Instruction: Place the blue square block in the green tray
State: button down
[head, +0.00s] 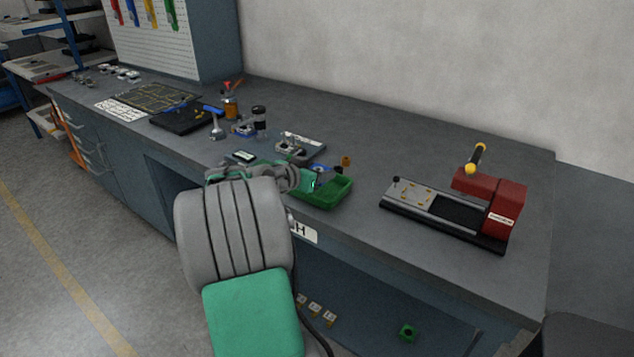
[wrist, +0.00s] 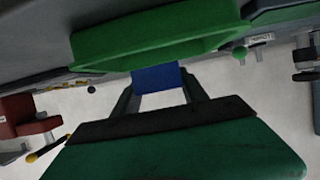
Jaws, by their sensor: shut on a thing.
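The blue square block (wrist: 156,78) is between the two fingertips of my gripper (wrist: 160,88) in the wrist view, and the gripper is shut on it. The green tray (wrist: 120,47) fills the top of that view, and the block's far end overlaps its near rim in the picture. In the head view the green tray (head: 333,201) lies near the bench's front edge. My gripper (head: 312,184) is at the tray's left part there, with my arm coming from the front left. I cannot pick out the held block in the head view, nor tell its exact height.
A red machine with a yellow-and-black handle (head: 490,200) stands to the right of the tray. A grey fixture (head: 298,147), an orange-brown coil (head: 346,161) and a dark jar (head: 259,116) stand behind the tray. The bench between tray and machine is clear.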

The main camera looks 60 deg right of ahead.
jog(key=shift+w+d+f, duration=0.25)
jog(key=shift+f, duration=1.8)
jog(key=c, duration=0.6)
grip_release()
